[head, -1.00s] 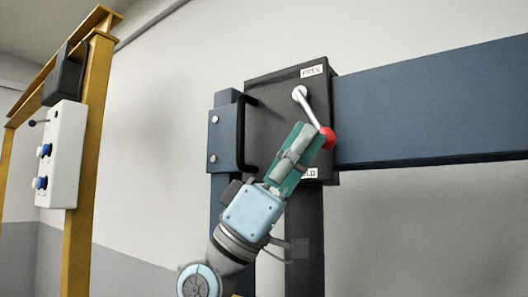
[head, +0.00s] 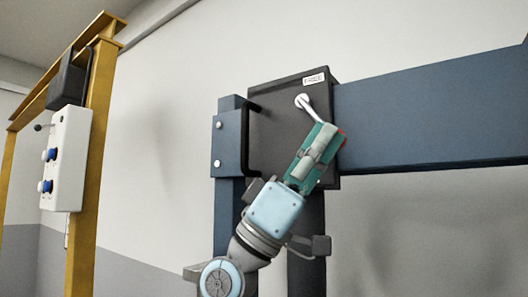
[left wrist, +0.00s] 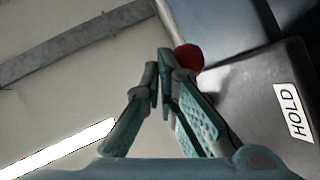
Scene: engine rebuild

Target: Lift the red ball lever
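The lever's red ball (head: 343,138) is mostly hidden behind my left gripper in the head view; only a red edge shows. Its pale metal rod (head: 312,107) slants down to the right from a round pivot on the dark box. My left gripper (head: 328,133) overlaps the ball in the head view. In the left wrist view the fingertips (left wrist: 158,62) are nearly together with nothing visible between them. The red ball (left wrist: 188,57) shows just right of the right finger, outside the pair. I cannot tell whether they touch. My right gripper is not in view.
The dark box (head: 270,130) has a white label at its top and a black bar handle (head: 247,140) on its left. A "HOLD" label (left wrist: 293,110) shows in the left wrist view. A blue beam (head: 430,105) runs right. A yellow frame with a white switch box (head: 67,160) stands left.

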